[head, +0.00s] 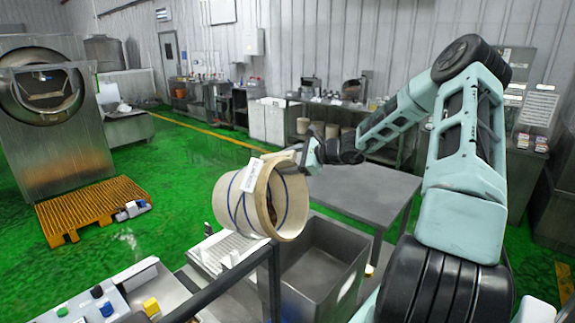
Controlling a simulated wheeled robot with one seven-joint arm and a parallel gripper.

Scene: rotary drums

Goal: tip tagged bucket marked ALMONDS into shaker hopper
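A cream bucket (238,202) with blue bands is tipped onto its side, its open mouth facing right. Something dark shows inside the mouth. A white tag (252,174) hangs at its upper rim; its writing is too small to read. My gripper (297,158) is at the bucket's upper rim, beside the tag, and appears to hold the bucket up there. The fingertips are partly hidden. A grey metal hopper (338,262) with an open top stands below and to the right of the bucket.
A grey table (362,192) stands behind the hopper. A dark rail (225,280) runs in front of it. A control panel (100,305) with coloured buttons is at bottom left. A drum machine (60,150) and an orange pallet (90,207) stand left on green floor.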

